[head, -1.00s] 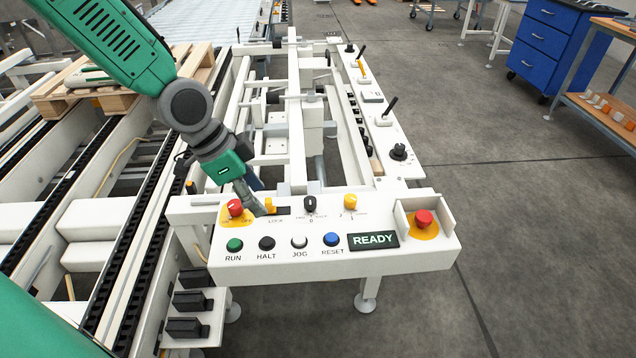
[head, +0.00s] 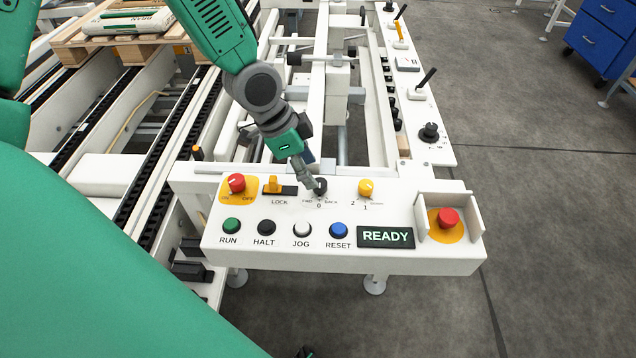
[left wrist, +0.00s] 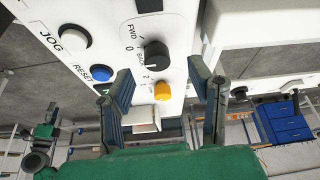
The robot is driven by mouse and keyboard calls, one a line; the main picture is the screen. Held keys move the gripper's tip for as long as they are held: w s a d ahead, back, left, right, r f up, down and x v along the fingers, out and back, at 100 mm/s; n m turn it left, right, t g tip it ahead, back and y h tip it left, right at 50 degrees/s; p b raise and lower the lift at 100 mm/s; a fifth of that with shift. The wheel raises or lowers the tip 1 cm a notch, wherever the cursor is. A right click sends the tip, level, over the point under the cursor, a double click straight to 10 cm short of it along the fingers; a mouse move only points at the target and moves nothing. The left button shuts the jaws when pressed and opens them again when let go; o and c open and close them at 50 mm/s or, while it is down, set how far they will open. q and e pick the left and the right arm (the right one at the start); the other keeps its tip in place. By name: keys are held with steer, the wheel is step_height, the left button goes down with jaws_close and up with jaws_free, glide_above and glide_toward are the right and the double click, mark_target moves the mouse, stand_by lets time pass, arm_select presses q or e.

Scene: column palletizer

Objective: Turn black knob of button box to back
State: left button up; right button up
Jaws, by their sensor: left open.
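The white button box (head: 290,256) stands in front of me. Its black knob (head: 321,186), marked FWD, 0 and BACK, is on the top panel between the LOCK switch and a yellow knob.
Beside the black knob are the yellow knob (head: 366,187), LOCK switch (head: 273,185) and red knob (head: 237,183). Buttons RUN, HALT, JOG and RESET (head: 338,230) line the front, with a READY display (head: 386,236). A red emergency button (head: 447,218) sits between guards at right.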

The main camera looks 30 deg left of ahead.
mark_target(320, 183)
arm_select(q)
steer(key=x, duration=0.3)
steer(key=shift+d+f+b, duration=0.2)
steer(key=shift+f+b, duration=0.1)
steer(key=shift+f, duration=0.05)
steer(key=shift+w+d+f, duration=0.15)
steer(key=shift+d+f, duration=0.05)
steer(key=shift+d, duration=0.25)
steer(key=shift+c, duration=0.5)
steer(key=shift+a, duration=0.3)
jaws_close()
